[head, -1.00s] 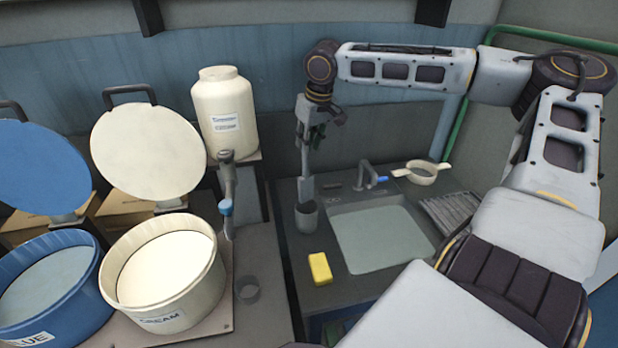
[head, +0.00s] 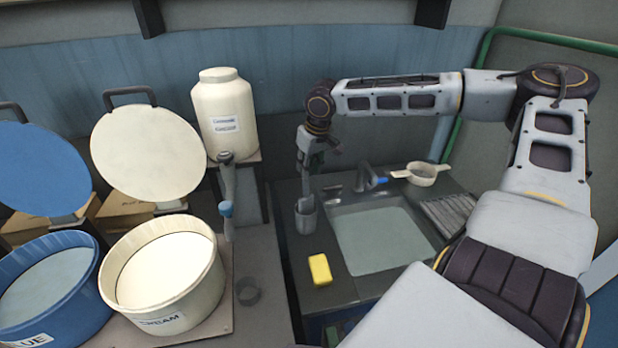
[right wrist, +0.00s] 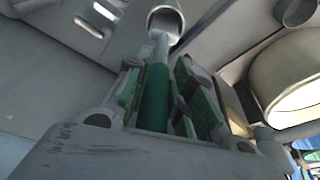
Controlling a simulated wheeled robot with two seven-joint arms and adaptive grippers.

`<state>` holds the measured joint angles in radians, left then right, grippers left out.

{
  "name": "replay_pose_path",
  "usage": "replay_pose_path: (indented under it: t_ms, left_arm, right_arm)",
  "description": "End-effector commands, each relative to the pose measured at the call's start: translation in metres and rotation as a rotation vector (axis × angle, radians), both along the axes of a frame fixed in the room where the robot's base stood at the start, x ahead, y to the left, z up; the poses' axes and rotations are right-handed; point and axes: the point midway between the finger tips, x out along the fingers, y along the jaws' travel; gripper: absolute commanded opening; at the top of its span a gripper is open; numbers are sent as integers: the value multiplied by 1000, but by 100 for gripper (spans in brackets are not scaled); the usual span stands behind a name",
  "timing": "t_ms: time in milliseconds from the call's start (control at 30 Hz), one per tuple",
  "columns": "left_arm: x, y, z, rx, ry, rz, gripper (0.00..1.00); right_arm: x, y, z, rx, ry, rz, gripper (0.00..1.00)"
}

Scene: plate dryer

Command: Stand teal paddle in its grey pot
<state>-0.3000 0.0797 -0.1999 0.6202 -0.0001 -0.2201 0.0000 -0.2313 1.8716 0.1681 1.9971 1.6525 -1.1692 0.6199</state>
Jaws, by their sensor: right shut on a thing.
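The paddle's teal grip (right wrist: 153,100) is between the fingers of my right gripper (right wrist: 160,80), which is shut on it. Its pale shaft points to the mouth of the grey pot (right wrist: 178,12) in the right wrist view. In the head view my right gripper (head: 309,165) points down over the grey pot (head: 306,222), beside the sink. The pale lower end of the paddle (head: 304,205) shows at the pot's mouth and looks to be inside the rim. I cannot tell whether it touches the bottom. My left gripper is not in view.
A yellow sponge (head: 320,269) lies in front of the pot. The sink (head: 383,241), its tap (head: 366,178) and a white strainer (head: 422,174) are to the right. Another small grey cup (head: 247,291) and cream (head: 205,300) and blue (head: 75,305) tubs stand left.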

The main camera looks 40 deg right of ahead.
Motion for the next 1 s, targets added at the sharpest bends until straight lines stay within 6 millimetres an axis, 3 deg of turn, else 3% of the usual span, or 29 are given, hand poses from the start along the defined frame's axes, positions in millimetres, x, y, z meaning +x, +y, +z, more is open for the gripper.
replay_pose_path:
  t_ms: [400,967,1000]
  left_arm:
    - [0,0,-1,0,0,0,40]
    - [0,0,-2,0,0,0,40]
    - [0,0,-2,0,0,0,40]
  right_arm:
    - [0,0,-39,0,0,1,0]
    - [0,0,-46,0,0,0,0]
    - [0,0,-45,0,1,0,29]
